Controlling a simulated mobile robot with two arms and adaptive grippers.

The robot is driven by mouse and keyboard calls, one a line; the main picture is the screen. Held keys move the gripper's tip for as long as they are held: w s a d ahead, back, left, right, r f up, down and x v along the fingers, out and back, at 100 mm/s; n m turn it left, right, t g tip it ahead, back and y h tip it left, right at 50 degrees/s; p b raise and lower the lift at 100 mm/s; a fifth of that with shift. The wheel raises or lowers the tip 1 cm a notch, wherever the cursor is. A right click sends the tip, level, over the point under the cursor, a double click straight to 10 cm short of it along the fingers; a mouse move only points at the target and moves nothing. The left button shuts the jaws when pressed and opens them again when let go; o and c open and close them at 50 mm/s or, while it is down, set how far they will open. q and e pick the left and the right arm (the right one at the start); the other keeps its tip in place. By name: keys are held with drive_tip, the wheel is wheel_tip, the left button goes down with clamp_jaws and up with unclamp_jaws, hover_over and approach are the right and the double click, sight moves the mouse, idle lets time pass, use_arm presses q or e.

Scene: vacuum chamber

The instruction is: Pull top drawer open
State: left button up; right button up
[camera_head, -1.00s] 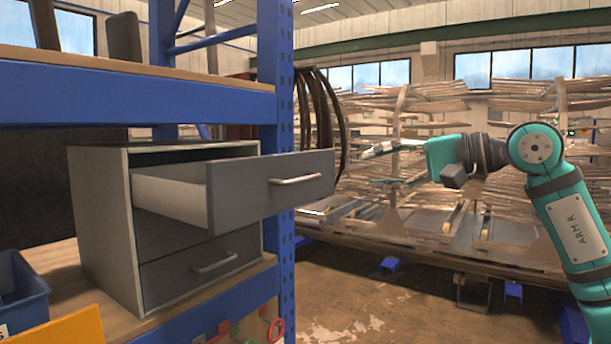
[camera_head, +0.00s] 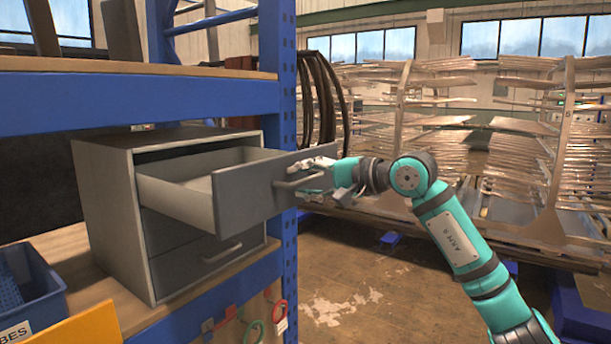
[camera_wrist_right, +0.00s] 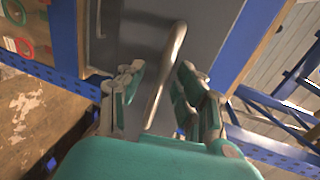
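A grey drawer cabinet (camera_head: 105,220) stands on the shelf at the left. Its top drawer (camera_head: 245,195) is pulled well out, and the inside shows empty where visible. The top drawer's bar handle (camera_head: 297,183) also shows in the right wrist view (camera_wrist_right: 168,62). My right gripper (camera_head: 306,178) is at this handle. In the wrist view my right gripper (camera_wrist_right: 162,72) has its fingers apart on both sides of the handle, with gaps visible. The lower drawer (camera_head: 185,268) is shut. My left gripper is not in view.
A blue shelf post (camera_head: 284,100) stands just behind the open drawer. A blue bin (camera_head: 35,300) and a yellow item (camera_head: 85,328) lie at the shelf's lower left. Metal racks (camera_head: 440,120) fill the background. Floor (camera_head: 370,270) shows below the gripper.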

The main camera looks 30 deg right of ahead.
drive_tip(key=shift+c, duration=0.3)
clamp_jaws()
drive_tip(key=shift+w+a, duration=0.1)
drive_tip(key=shift+w, duration=0.05)
